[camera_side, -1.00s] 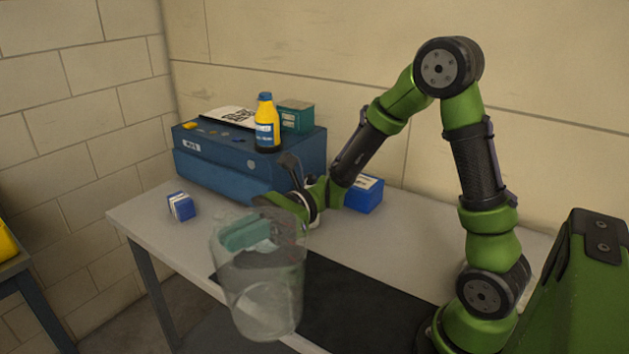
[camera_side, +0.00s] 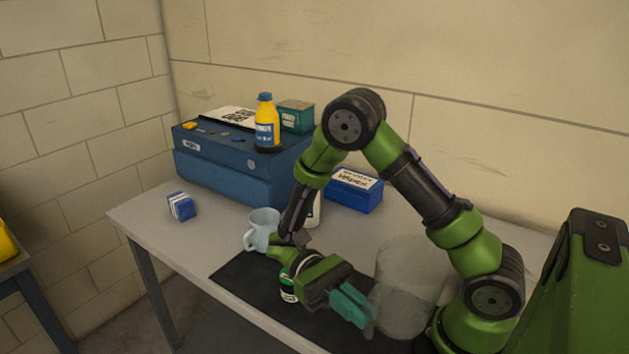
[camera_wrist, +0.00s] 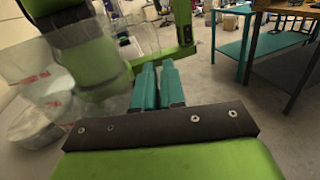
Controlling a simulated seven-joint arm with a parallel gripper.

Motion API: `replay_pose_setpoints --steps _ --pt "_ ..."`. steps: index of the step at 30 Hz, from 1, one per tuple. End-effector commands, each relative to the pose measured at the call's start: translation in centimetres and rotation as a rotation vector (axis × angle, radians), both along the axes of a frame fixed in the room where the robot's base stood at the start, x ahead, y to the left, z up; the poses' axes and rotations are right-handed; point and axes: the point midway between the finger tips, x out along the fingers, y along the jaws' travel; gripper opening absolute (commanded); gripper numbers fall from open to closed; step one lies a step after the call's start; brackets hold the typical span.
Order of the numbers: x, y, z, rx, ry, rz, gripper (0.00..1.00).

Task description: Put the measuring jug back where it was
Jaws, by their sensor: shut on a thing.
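The measuring jug (camera_side: 408,285) is clear and see-through, in front of my lower arm at the right of the side view. My gripper (camera_side: 352,305) has teal fingers that are shut on the jug's left side; whether on its handle or wall I cannot tell. The jug looks about upright, and I cannot tell whether its base clears the table. In the wrist view my gripper's fingers (camera_wrist: 155,80) point ahead close together, and clear jug walls with faint red marks (camera_wrist: 40,95) fill the left.
A light blue mug (camera_side: 262,229) and a green-and-white container (camera_side: 287,287) stand near the dark mat (camera_side: 237,275), the latter partly behind my wrist. A blue wipes box (camera_side: 357,192), blue toolbox (camera_side: 225,175) and small blue-white box (camera_side: 181,206) stand farther back. The table's left end is mostly clear.

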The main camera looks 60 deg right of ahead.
Motion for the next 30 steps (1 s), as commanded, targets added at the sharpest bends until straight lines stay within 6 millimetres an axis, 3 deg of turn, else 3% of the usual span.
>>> replay_pose_setpoints --steps 8,17,24,30 --pt "-2.2 -3.7 -0.6 -0.003 -0.002 0.248 0.0" --pt "-4.3 -11.4 -0.1 0.001 -0.006 0.718 0.0" --pt "-2.5 -18.2 1.7 0.008 -0.012 1.21 0.0" --pt "0.1 -21.0 2.9 0.012 -0.014 1.523 0.0"
